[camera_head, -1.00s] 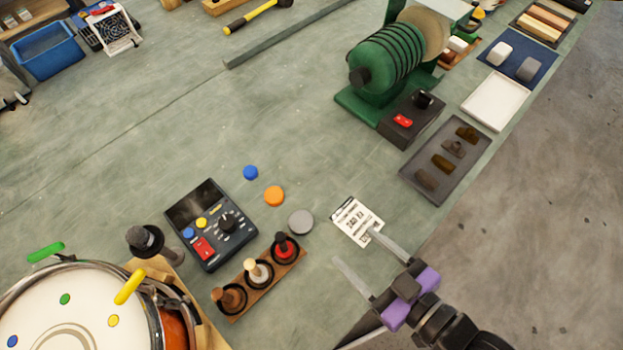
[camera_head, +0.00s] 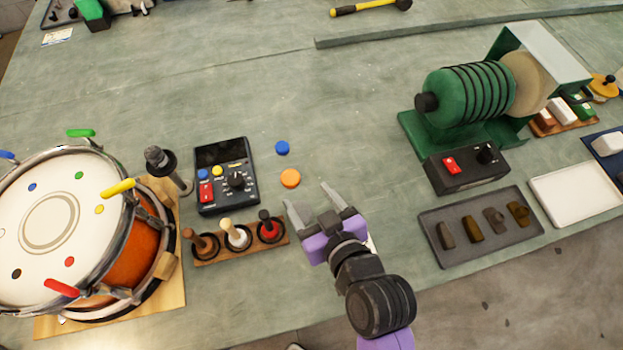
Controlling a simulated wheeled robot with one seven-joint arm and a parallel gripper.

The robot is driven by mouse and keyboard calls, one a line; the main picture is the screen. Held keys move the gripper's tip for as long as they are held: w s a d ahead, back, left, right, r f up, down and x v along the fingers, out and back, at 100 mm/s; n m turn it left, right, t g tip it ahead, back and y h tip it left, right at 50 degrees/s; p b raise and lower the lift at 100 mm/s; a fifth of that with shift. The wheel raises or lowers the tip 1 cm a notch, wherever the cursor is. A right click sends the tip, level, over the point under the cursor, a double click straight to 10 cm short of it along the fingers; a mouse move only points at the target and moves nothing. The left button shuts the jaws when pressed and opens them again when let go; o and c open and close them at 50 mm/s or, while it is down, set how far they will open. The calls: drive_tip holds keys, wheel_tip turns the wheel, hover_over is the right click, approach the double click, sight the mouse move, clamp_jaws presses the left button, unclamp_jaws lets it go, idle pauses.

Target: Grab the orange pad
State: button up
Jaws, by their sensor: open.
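The orange pad (camera_head: 290,178) is a small round disc lying flat on the green bench, right of the black control box and just below a blue disc (camera_head: 282,147). My gripper (camera_head: 307,196) is open, with its two fingers apart and pointing up the picture toward the pad. The fingertips are close to the pad, the left one just below it and the right one to its right. Nothing shows between the fingers. I cannot tell how high the fingers are above the bench.
The black control box (camera_head: 222,180) and a wooden rack of small handled tools (camera_head: 240,245) stand to the left, beside the drum (camera_head: 50,222). A green grinding machine (camera_head: 470,95) and a dark tray (camera_head: 480,228) are to the right. The bench above the blue disc is clear.

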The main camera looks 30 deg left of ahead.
sight(290, 175)
drive_tip(key=shift+x, duration=1.1)
drive_tip(key=x, duration=0.3)
drive_tip(key=p+x, duration=0.1)
drive_tip(key=x, duration=0.1)
drive_tip(key=shift+s+a+r, duration=0.2)
drive_tip(key=shift+r, duration=0.1)
drive_tip(key=shift+w+a+f, duration=0.15)
drive_tip(key=shift+a+f, duration=0.05)
drive_tip(key=shift+a, duration=0.05)
drive_tip(key=c, duration=1.4)
clamp_jaws()
drive_tip(key=shift+r, duration=0.15)
